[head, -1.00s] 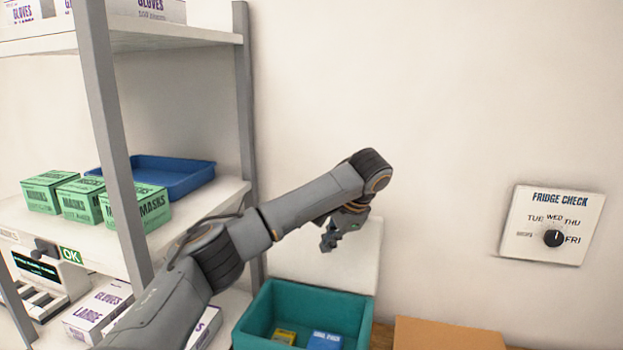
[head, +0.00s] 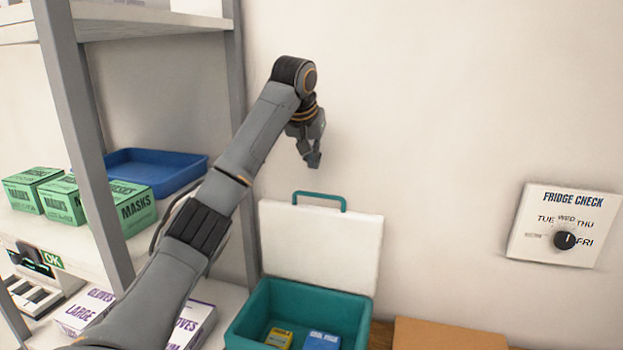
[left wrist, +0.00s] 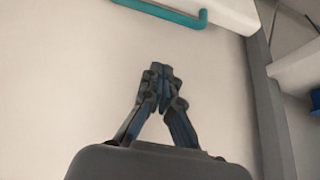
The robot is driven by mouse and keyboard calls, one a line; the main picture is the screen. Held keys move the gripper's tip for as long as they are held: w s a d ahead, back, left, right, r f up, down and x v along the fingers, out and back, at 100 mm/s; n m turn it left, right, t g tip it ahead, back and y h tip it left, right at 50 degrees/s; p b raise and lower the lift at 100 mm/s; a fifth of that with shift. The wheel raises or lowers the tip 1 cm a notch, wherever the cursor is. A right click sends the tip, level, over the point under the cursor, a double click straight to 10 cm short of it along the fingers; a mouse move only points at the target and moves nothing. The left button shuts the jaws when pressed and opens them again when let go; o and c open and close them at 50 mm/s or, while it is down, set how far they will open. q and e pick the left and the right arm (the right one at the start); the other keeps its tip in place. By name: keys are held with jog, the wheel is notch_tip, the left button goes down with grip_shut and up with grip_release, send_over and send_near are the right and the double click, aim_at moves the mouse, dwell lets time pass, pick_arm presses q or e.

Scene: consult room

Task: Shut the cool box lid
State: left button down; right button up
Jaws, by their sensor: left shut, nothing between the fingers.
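The cool box (head: 260,308) is teal and stands at the bottom middle of the head view. Its white lid (head: 320,245) stands open and upright at the back of the box, with a teal handle (head: 320,196) on its top edge. A yellow packet (head: 279,338) and a blue packet (head: 322,341) lie inside. My left gripper (head: 314,163) is shut and empty, above the lid and apart from it. In the left wrist view the shut fingers (left wrist: 161,78) show, with the handle (left wrist: 165,12) and part of the lid (left wrist: 235,10) at the top. My right gripper is not in view.
A shelf rack (head: 85,140) stands at the left, with mask boxes (head: 130,207), a blue tray (head: 155,172) and glove boxes. A brown box (head: 450,334) is right of the cool box. A fridge check dial (head: 564,240) is on the wall.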

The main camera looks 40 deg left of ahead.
aim_at(311, 206)
pick_arm(q)
jog(key=p+x, duration=0.2)
jog(key=x, duration=0.4)
jog(key=shift+a, duration=0.2)
jog(key=shift+s+d+f, duration=0.1)
jog(key=shift+s+f, duration=0.05)
jog(key=shift+s, duration=0.05)
jog(key=s, duration=0.1)
jog(key=s+d+p, duration=0.1)
jog(key=s, duration=0.1)
jog(key=shift+s+d+f+p, duration=0.1)
jog(key=shift+s+f+p, duration=0.1)
jog(key=shift+p, duration=0.1)
jog(key=shift+w+f, duration=0.1)
